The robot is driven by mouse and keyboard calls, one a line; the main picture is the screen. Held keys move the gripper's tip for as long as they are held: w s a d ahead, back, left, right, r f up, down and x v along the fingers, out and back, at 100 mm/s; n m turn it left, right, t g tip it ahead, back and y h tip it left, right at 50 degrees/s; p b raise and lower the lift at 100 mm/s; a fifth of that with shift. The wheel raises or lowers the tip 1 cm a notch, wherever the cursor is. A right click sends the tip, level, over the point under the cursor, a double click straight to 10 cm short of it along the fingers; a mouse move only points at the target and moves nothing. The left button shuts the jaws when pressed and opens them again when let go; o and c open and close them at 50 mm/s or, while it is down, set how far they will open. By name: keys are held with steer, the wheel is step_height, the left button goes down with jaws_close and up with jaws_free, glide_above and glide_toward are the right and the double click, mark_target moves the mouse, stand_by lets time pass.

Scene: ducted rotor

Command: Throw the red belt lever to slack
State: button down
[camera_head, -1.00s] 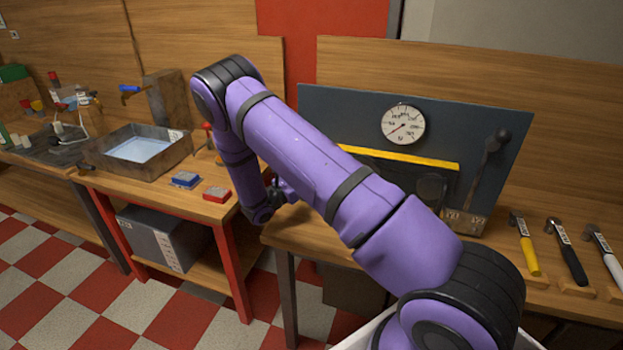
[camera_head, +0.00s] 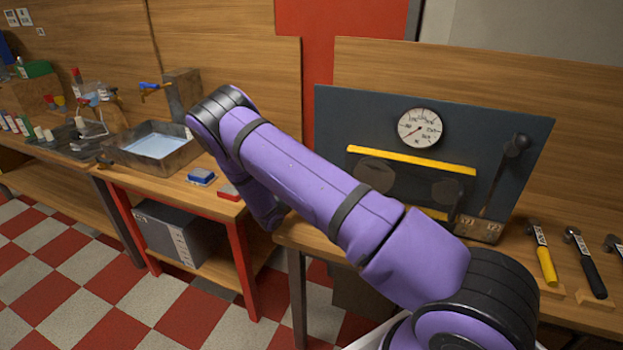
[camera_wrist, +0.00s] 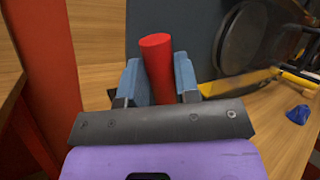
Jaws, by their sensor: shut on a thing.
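In the wrist view, the red lever (camera_wrist: 156,45) is a plain red cylinder standing between the two blue fingers of my gripper (camera_wrist: 158,82). My gripper is shut on it, and its top sticks out past the fingertips. The lever leans slightly to the left in that view. Its lower part and mount are hidden by the gripper. In the head view my purple arm covers the lever and the gripper. The dark panel (camera_head: 480,125) with a round gauge (camera_head: 419,128), dark discs (camera_head: 376,175) and yellow bars stands on the right bench.
Several hammers, including a yellow-handled one (camera_head: 543,255), lie at the right. A dark lever (camera_head: 515,147) is on the panel's right side. A metal basin (camera_head: 130,160), a blue button box (camera_head: 201,177) and a red one (camera_head: 229,191) are on the left bench. A small blue object (camera_wrist: 298,114) lies near the panel.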

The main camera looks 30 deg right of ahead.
steer(key=c, duration=0.8)
jaws_free()
steer(key=shift+a, duration=0.1)
steer(key=shift+c, duration=0.2)
steer(key=v, duration=1.1)
